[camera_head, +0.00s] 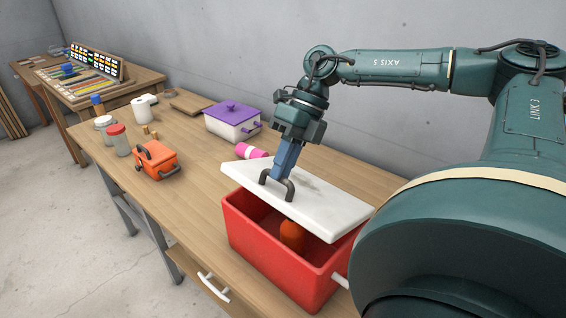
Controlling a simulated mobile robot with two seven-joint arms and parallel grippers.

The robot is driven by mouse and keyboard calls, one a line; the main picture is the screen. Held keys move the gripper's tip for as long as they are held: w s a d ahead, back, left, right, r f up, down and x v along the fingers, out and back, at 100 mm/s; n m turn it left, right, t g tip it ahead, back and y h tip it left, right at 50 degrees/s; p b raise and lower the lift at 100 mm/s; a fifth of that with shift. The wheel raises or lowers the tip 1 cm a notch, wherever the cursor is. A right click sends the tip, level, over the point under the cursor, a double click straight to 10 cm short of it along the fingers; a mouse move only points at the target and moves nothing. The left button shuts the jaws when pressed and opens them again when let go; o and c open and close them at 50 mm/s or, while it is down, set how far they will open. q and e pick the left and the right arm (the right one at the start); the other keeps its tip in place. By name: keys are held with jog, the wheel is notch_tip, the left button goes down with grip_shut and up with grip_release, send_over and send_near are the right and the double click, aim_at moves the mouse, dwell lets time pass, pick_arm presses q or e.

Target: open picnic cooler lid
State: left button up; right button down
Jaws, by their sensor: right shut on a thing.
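The picnic cooler is a red box (262,248) on the near part of the wooden workbench. Its white lid (325,203) is raised and tilted, with its near side up off the box, so the inside shows. A round orange-brown thing (292,235) is inside the cooler. My right gripper (282,175) points down at the lid and is shut on the dark grey lid handle (277,185). The far side of the cooler is hidden under the lid. My left gripper is not in view.
A pink cylinder (251,151) lies just behind the lid. A small orange box (156,160), jars (118,139) and a purple-lidded white box (232,121) stand farther left on the workbench (190,200). A grey wall runs behind.

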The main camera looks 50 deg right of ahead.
jog(key=shift+d+r+y, duration=0.3)
jog(key=shift+d+r, duration=0.15)
jog(key=shift+d+r+y+p, duration=0.3)
jog(key=shift+d+y, duration=0.1)
jog(key=shift+d, duration=0.05)
jog(key=shift+d+r+y+b, duration=0.15)
jog(key=shift+d+r+y, duration=0.2)
jog(key=shift+d, duration=0.2)
jog(key=shift+d+r+y+b, duration=0.15)
jog(key=shift+d+r+y, duration=0.2)
jog(key=shift+d, duration=0.15)
jog(key=c, duration=1.1)
grip_release()
jog(key=shift+p+v, duration=1.05)
jog(key=shift+v, duration=2.9)
